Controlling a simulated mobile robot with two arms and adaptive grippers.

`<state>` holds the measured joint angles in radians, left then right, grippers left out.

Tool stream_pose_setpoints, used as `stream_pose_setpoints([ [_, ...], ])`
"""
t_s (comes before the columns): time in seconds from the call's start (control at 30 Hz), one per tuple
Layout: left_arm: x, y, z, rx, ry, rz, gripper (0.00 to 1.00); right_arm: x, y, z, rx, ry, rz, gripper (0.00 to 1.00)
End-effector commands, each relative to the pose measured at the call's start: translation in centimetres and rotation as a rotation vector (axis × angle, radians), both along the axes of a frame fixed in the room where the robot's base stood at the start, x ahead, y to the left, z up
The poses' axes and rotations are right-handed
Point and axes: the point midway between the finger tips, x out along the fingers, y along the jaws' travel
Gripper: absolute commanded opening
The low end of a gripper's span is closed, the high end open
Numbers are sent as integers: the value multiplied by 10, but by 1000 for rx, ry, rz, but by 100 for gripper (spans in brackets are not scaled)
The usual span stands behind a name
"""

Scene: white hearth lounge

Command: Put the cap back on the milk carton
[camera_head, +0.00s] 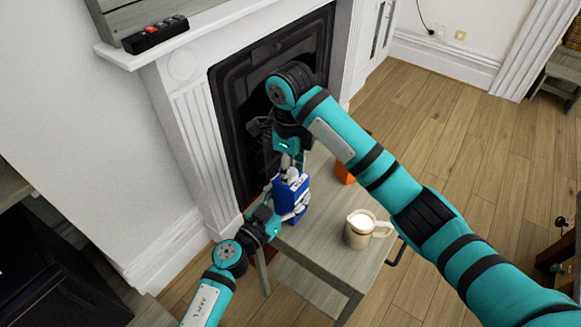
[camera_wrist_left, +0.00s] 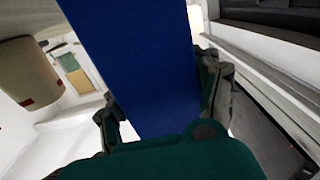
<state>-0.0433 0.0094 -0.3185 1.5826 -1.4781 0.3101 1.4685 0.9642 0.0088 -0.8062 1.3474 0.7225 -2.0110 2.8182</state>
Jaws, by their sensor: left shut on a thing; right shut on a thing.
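The blue and white milk carton (camera_head: 291,194) stands upright on the small grey wooden table, near its fireplace side. My left gripper (camera_head: 281,210) is shut on the carton's lower body; in the left wrist view the blue carton side (camera_wrist_left: 135,60) fills the space between the fingers of the left gripper (camera_wrist_left: 165,110). My right gripper (camera_head: 291,166) points down right above the carton top, its fingers close together. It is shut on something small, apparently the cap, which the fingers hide. I cannot tell whether the cap touches the spout.
A beige jug (camera_head: 355,236) of milk stands on the table (camera_head: 310,238) right of the carton; it also shows in the left wrist view (camera_wrist_left: 28,75). An orange object (camera_head: 345,172) is at the table's far side, partly behind my right arm. The fireplace (camera_head: 225,110) is close behind.

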Motion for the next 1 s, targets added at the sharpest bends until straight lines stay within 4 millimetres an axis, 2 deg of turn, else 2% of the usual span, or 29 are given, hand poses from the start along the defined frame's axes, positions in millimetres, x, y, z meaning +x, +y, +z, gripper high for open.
stream_pose_setpoints([
  [0.1,0,-1,0,0,0,-2,0,0,1,1,2,-2,2,19],
  [0.13,0,-1,0,0,0,-2,0,0,1,1,2,-2,3,34],
  [0.3,0,-1,0,0,0,-2,0,0,0,1,2,-2,3,55],
  [0.57,0,-1,0,-1,1,-2,0,1,0,2,1,-3,4,55],
  [0.83,0,-1,0,-1,1,-2,0,2,0,36,-1,-7,3,55],
  [1.0,0,-1,0,-1,1,-2,0,1,0,45,0,-2,3,55],
])
